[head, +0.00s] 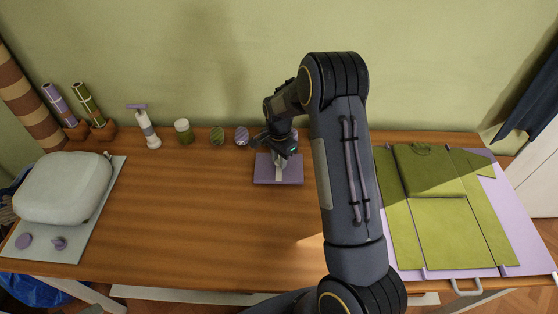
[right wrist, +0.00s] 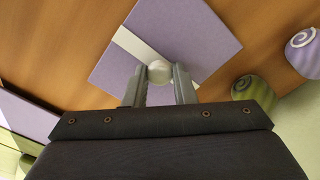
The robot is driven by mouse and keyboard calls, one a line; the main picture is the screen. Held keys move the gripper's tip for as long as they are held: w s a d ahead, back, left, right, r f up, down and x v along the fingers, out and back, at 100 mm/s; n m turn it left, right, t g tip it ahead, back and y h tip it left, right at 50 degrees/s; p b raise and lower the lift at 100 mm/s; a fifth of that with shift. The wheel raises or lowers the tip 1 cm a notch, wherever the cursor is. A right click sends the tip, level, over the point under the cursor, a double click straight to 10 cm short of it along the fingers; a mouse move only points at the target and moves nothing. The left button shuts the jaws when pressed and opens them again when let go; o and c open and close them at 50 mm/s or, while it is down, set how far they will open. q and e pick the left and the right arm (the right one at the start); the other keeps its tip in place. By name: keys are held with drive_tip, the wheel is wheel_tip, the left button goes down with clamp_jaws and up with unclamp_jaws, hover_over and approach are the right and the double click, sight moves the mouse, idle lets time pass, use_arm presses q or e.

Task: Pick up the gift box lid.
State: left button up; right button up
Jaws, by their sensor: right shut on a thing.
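The gift box lid (head: 265,171) is a flat purple square with a white band, near the back middle of the table in the head view. It also shows in the right wrist view (right wrist: 200,38), with a round pale knob (right wrist: 159,71) on its band. My right gripper (head: 282,156) is over the lid in the head view. In the right wrist view its two fingers (right wrist: 159,80) are shut on the knob, one on each side. The head view does not clearly show whether the lid touches the table. My left gripper is not in view.
Striped balls (head: 241,136), a green jar (head: 183,131) and a white pump bottle (head: 148,130) stand along the back edge. The middle-left wood (head: 180,215) is clear.

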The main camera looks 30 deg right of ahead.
drive_tip(key=s+a+r+p, duration=0.4)
drive_tip(key=a+r+p, duration=0.2)
drive_tip(key=a+r, duration=0.5)
drive_tip(key=shift+a+r, duration=0.2)
drive_tip(key=shift+a, duration=1)
drive_tip(key=o, duration=0.3)
drive_tip(key=shift+c, duration=0.7)
